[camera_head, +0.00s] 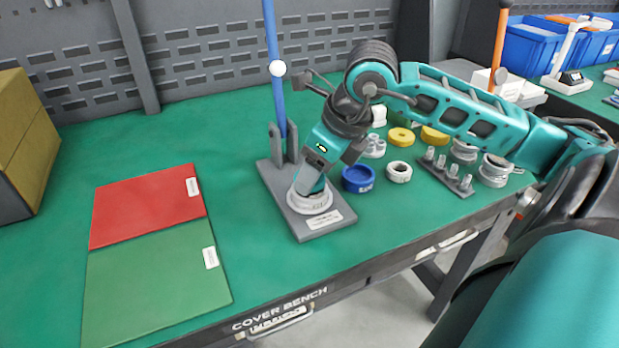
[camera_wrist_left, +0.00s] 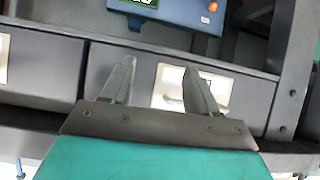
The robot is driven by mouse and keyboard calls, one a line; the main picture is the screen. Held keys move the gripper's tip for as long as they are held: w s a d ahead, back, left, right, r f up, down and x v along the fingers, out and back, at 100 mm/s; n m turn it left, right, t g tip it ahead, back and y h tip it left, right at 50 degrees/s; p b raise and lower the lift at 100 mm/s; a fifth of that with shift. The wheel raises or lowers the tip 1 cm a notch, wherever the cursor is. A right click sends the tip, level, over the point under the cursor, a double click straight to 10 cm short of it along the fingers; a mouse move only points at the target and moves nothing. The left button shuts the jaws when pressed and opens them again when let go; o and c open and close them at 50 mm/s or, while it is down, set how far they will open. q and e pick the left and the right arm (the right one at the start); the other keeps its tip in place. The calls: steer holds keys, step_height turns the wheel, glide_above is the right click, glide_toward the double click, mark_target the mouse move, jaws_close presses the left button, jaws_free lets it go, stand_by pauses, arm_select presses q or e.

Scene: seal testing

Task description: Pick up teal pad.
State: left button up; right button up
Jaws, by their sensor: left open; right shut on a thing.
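My right gripper (camera_head: 308,186) reaches down over the grey press base (camera_head: 330,218) in the head view. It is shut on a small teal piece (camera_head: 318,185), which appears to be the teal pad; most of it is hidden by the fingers. This piece is at a white ring (camera_head: 312,204) on the base; I cannot tell whether they touch. My left gripper (camera_wrist_left: 157,85) shows in the left wrist view, open and empty, with drawer fronts behind it.
A blue lever (camera_head: 278,90) rises from the press. A red mat (camera_head: 148,205) and a green mat (camera_head: 155,285) lie at left. A blue ring (camera_head: 357,178), a white ring (camera_head: 399,172), yellow rings and a grey peg rack (camera_head: 445,175) crowd the right.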

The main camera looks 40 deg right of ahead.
steer(key=shift+c, duration=1)
steer(key=shift+r, duration=0.15)
